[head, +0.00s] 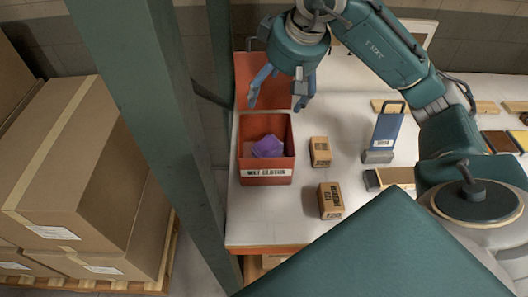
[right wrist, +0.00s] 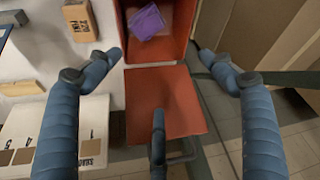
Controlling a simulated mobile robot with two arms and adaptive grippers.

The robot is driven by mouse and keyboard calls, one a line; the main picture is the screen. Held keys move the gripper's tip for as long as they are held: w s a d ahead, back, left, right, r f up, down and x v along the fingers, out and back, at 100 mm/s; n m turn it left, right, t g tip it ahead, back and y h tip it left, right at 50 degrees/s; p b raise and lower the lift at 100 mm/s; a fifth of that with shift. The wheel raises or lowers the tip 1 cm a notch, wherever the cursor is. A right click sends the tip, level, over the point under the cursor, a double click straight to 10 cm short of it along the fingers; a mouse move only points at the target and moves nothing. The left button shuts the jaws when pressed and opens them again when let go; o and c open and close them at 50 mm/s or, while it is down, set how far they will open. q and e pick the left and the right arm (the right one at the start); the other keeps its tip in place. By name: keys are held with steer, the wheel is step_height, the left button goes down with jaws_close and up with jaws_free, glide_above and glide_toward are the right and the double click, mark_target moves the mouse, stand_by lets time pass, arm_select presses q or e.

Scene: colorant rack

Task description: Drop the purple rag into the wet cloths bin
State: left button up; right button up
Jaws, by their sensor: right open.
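The wet cloths bin (head: 266,174) is an open orange-red box with a white label on its front, near the left end of the table. The crumpled purple rag (head: 267,147) lies inside it. In the right wrist view the rag (right wrist: 146,22) shows inside the bin (right wrist: 182,30) at the top. The bin's orange-red lid (head: 250,72) stands open at its far side; it also shows in the right wrist view (right wrist: 185,95). My right gripper (head: 277,106) has its blue fingers spread and empty, over the lid behind the bin. My left gripper is out of view.
Two small brown boxes (head: 320,152) (head: 330,200) stand right of the bin. A blue handled holder (head: 384,135) stands further right. A green post (head: 150,90) rises left of the table, with large cartons (head: 85,170) beyond it. The table between the boxes is clear.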

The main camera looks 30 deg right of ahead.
steer(key=shift+v, duration=2.4)
